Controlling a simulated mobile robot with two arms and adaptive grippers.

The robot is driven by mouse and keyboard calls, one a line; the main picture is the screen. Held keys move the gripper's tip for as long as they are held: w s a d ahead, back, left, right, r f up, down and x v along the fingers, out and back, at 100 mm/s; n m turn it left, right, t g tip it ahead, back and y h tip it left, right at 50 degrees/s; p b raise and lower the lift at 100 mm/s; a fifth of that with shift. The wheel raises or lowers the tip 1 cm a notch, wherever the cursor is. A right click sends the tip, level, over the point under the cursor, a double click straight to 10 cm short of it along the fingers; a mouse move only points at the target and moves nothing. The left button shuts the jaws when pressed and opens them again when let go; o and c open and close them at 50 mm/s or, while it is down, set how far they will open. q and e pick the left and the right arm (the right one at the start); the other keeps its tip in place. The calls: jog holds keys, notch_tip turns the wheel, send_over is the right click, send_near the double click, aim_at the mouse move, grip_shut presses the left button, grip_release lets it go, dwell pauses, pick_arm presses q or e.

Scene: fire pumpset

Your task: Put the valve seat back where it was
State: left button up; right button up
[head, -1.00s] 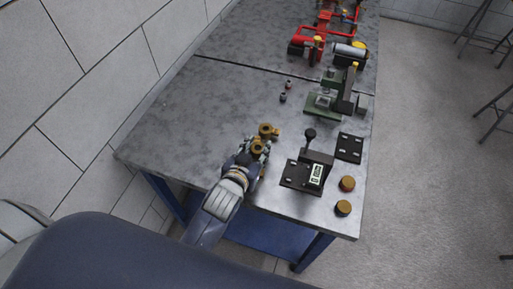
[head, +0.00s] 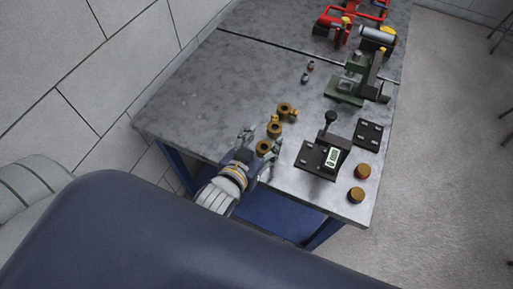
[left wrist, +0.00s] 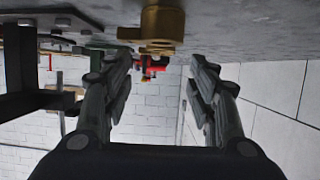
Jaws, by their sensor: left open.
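Several brass fittings stand near the table's front edge in the head view: a rear one with a side outlet (head: 285,108), a middle one (head: 274,128) and a front ring-topped one (head: 263,148). I cannot tell which of them is the valve seat. My left gripper (head: 261,145) is open, its fingers spread either side of the front fitting. In the left wrist view, which is upside down, the open left gripper (left wrist: 160,85) has nothing between its fingertips, and a brass fitting (left wrist: 162,25) shows beyond and on the table side. My right gripper is not in view.
On the grey table (head: 215,90), a black lever device (head: 321,157), a black plate (head: 368,134), two brass caps (head: 362,171) and a green vise-like fixture (head: 346,90) stand to the right. Two small fittings (head: 306,77) lie behind. The table's left part is clear.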

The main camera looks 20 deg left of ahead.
pick_arm(q)
jog(key=shift+v, duration=1.8)
jog(key=shift+r, duration=0.1)
